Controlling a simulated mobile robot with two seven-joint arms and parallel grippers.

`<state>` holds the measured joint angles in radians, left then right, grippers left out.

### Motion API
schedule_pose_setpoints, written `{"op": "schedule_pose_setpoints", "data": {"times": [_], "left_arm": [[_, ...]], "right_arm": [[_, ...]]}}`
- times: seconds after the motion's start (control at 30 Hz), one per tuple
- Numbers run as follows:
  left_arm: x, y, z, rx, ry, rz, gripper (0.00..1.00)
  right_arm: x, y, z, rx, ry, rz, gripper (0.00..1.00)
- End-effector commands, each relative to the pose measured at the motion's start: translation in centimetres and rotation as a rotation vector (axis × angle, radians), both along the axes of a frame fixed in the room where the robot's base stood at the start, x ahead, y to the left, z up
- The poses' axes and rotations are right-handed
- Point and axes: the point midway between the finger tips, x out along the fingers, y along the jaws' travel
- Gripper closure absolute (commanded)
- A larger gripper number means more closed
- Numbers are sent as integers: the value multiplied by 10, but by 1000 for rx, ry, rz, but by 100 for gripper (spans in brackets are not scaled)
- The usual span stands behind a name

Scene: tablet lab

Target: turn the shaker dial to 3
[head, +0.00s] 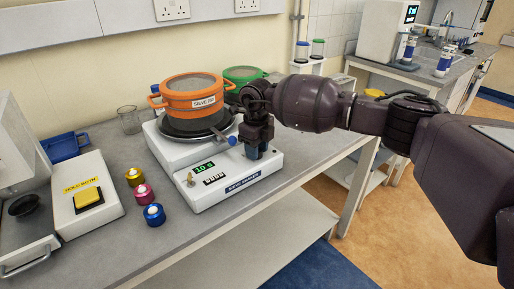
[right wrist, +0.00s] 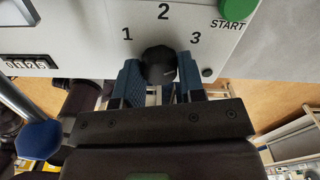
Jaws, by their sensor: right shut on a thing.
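The sieve shaker (head: 215,195) is a white machine on the grey bench, with an orange sieve pan (head: 194,98) on top and a green display reading 10 s. In the right wrist view its front panel carries the black dial (right wrist: 159,64) with 1, 2 and 3 printed around it. My right gripper (right wrist: 160,80) is shut on the dial, with one blue finger on each side. In the head view this right gripper (head: 262,152) is at the panel's right end and hides the dial. I cannot tell which number the dial points to. My left gripper is not in view.
A green START button (right wrist: 239,8) sits beside the 3. A blue-ended lever (head: 232,140) is left of my right gripper. Gold, magenta and blue pieces (head: 144,193) and a HOLD BOTH box (head: 86,208) stand left of the shaker. Open floor lies to the right.

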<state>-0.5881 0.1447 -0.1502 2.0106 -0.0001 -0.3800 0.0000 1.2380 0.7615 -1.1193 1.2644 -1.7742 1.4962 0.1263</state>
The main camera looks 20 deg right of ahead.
Motion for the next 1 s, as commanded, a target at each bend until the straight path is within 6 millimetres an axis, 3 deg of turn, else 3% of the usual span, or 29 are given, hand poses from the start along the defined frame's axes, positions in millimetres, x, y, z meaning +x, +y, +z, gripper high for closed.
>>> {"op": "schedule_pose_setpoints", "data": {"times": [0.3, 0.33, 0.47, 0.77, 1.0], "left_arm": [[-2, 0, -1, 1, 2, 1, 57], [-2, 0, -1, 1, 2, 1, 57], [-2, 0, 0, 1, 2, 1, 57], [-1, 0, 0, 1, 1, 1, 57], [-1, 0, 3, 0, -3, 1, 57]], "right_arm": [[0, 0, 0, 1, -1, -2, 87], [0, 0, 0, 1, -1, -2, 59], [0, 0, 0, 1, -1, -1, 39], [0, 0, 1, 1, -1, -1, 38], [1, 0, 29, 0, -5, 0, 38]]}}
